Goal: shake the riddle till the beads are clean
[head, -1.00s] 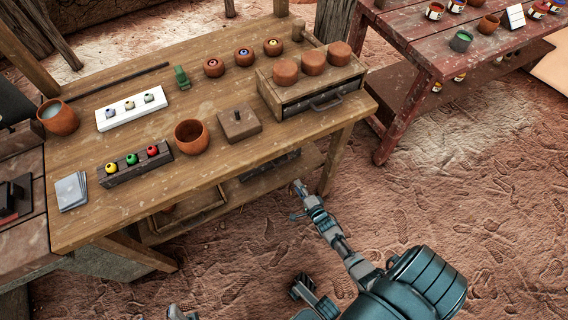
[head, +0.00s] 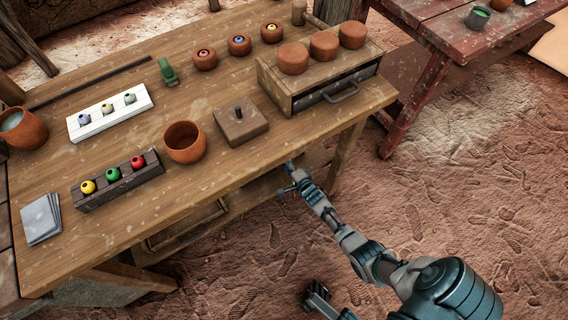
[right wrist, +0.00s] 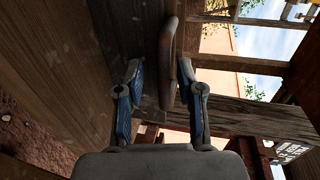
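I cannot make out a riddle for certain; a shallow wooden frame (head: 187,226) shows partly on the shelf under the table. Yellow (head: 88,187), green (head: 113,174) and red (head: 137,161) beads sit on a dark block. Pale beads (head: 108,108) sit on a white stand. My right gripper (head: 288,175) is low at the table's front edge, below the drawer box. In the right wrist view its fingers (right wrist: 163,95) are apart, with a brown, rounded, handle-like piece (right wrist: 167,60) beyond and between them, not visibly gripped. A dark claw, apparently my left gripper (head: 314,293), shows at the bottom; its opening is unclear.
The wooden table (head: 225,165) holds a clay pot (head: 184,142), a lidded wooden block (head: 240,122), a drawer box (head: 325,92) with clay pieces on top, and cards (head: 40,219). A red table (head: 440,40) stands at the right. The ground in front is clear.

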